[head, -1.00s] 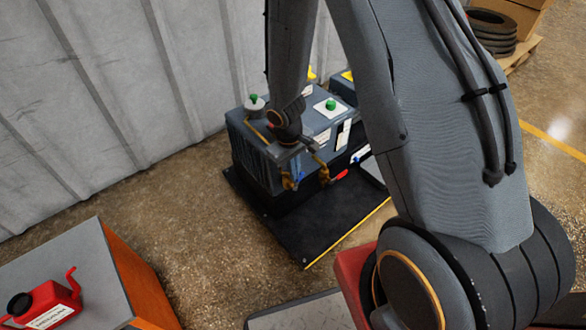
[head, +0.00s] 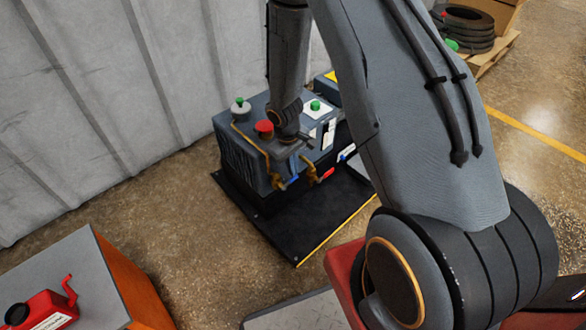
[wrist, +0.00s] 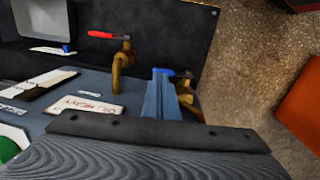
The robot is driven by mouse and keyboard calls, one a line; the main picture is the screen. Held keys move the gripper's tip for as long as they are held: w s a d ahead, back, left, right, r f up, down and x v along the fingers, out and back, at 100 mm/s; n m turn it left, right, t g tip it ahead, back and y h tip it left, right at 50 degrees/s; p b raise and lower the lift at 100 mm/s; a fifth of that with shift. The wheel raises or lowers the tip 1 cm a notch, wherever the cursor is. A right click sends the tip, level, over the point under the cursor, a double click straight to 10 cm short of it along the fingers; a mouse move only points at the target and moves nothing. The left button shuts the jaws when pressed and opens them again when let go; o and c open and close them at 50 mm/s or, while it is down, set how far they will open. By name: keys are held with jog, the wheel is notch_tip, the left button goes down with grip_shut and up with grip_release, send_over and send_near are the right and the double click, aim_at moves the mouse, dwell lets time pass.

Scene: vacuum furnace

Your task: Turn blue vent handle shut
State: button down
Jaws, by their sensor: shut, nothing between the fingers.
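The blue vent handle (head: 292,180) sits on a brass valve (head: 277,181) at the front of the grey furnace unit. A second brass valve (wrist: 122,66) carries a red handle (wrist: 100,34), also in the head view (head: 328,173).
The unit's top has a red button (head: 264,127) and green-topped fittings (head: 315,105). A black platform (head: 310,215) extends in front. A grey-topped orange cabinet (head: 80,265) bears a red can (head: 45,310) at lower left. Open floor lies between cabinet and platform.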

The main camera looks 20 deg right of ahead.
aim_at(290, 180)
jog(key=shift+d+f, duration=0.1)
jog(key=shift+d, duration=0.2)
jog(key=shift+s+a+f+b, duration=0.25)
jog(key=shift+a+b, duration=0.3)
jog(key=shift+b, duration=0.05)
jog(key=shift+s+a+r+p, duration=0.15)
jog(key=shift+r+p, duration=0.7)
jog(key=r+p, duration=0.2)
jog(key=r, duration=0.1)
jog(key=shift+s+a+p, duration=0.1)
jog(key=shift+a+p, duration=0.2)
jog(key=shift+p, duration=0.1)
jog(key=w+d+r+p, duration=0.1)
jog(key=w+d+r, duration=0.2)
jog(key=d+r, duration=0.2)
jog(key=d, duration=0.2)
jog(key=shift+w+d, duration=0.15)
jog(key=shift+d, duration=0.2)
